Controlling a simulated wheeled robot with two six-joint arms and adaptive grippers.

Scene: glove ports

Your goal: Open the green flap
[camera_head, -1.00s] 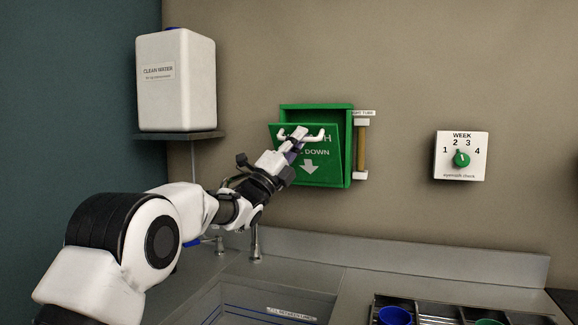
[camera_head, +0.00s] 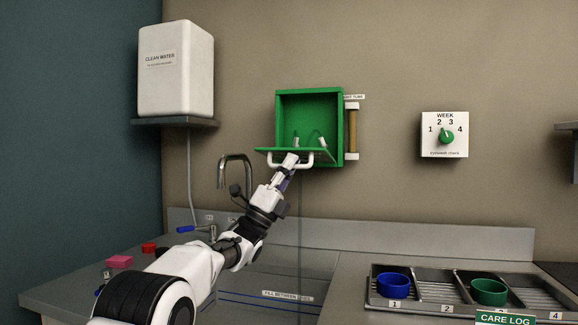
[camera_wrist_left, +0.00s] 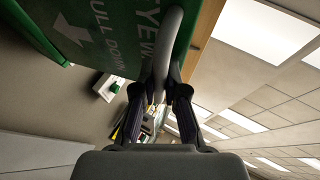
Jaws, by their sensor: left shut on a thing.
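The green flap (camera_head: 275,154) on the green wall box (camera_head: 310,92) is swung down, close to level, and the box's inside shows. Two small white nozzles stand inside near the bottom. My left gripper (camera_head: 288,163) is shut on the white handle (camera_head: 328,161) at the flap's front edge. In the left wrist view the gripper fingers (camera_wrist_left: 160,100) close around the handle (camera_wrist_left: 171,40), and the flap (camera_wrist_left: 110,30) with its white lettering and arrow fills the upper left. My right gripper is not in view.
A sight tube (camera_head: 351,132) is mounted right of the box, with a week dial (camera_head: 445,135) beyond. A clean water tank (camera_head: 176,70) sits on a shelf at left. A faucet (camera_head: 235,160) stands over the sink. A tray (camera_head: 425,304) with blue and green cups is at lower right.

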